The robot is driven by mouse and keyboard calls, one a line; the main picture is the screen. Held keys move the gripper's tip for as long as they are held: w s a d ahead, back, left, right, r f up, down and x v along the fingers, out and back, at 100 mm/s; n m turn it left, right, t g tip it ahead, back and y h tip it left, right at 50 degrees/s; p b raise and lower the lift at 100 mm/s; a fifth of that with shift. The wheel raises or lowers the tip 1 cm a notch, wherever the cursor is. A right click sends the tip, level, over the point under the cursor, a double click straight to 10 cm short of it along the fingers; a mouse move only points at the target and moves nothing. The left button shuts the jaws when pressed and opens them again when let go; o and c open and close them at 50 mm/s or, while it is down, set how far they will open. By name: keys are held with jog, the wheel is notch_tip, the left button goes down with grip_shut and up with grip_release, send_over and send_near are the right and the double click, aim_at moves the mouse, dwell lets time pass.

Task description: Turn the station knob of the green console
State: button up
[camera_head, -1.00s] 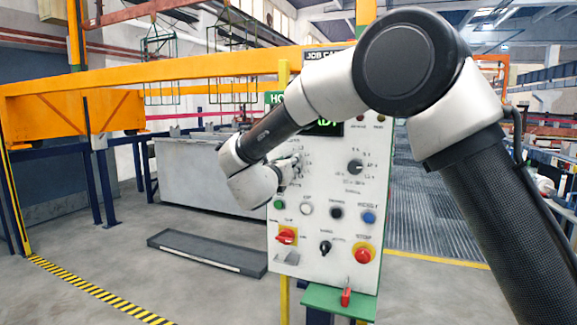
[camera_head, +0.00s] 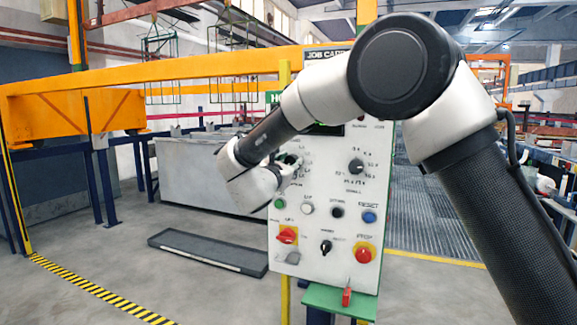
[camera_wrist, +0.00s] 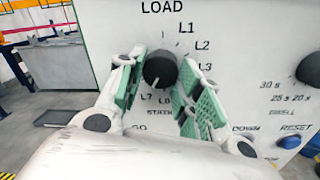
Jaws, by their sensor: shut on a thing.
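The console is a white panel (camera_head: 322,222) with a green sign at its top left and a green shelf below. The black station knob (camera_wrist: 160,69) shows in the wrist view between my fingers, with LOAD above it and labels L1, L2, L3 down its right. A pale mark on the knob points down, slightly left. My gripper (camera_wrist: 160,88) has its green pads on both sides of the knob and is shut on it. In the head view my gripper (camera_head: 291,165) is at the panel's left side; my wrist hides the knob there.
A second black knob (camera_head: 356,166) sits to the right. Below are green, white, black and blue buttons, a red switch (camera_head: 287,236), a black selector (camera_head: 326,246) and a red stop button (camera_head: 363,254). A grey tray (camera_head: 208,252) lies on the floor at left.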

jog(key=shift+f, duration=0.2)
jog(key=o, duration=1)
jog(key=shift+r, duration=0.1)
jog(key=shift+o, duration=0.2)
jog(key=v, duration=1.2)
